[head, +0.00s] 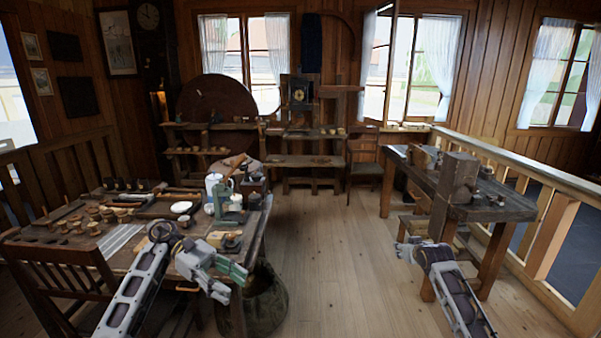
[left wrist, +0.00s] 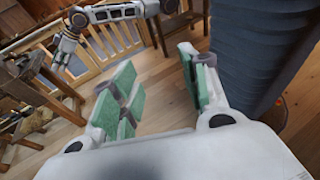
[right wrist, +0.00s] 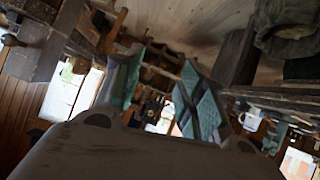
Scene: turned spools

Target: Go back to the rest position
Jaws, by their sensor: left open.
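My left gripper (head: 230,278) is in front of the right end of the cluttered left table, over the floor side. In the left wrist view its green-padded fingers (left wrist: 155,92) are spread apart with nothing between them. My right arm comes in at the lower right of the head view, and its gripper is hard to make out there. In the right wrist view the right gripper's fingers (right wrist: 163,88) are apart and hold nothing.
The left table (head: 125,262) carries several small wooden pieces, a white dish (head: 181,207) and a green device (head: 221,198). A dark sack (head: 265,303) stands below its right end. A workbench (head: 505,207) stands at the right by a railing. The plank floor (head: 335,260) between is clear.

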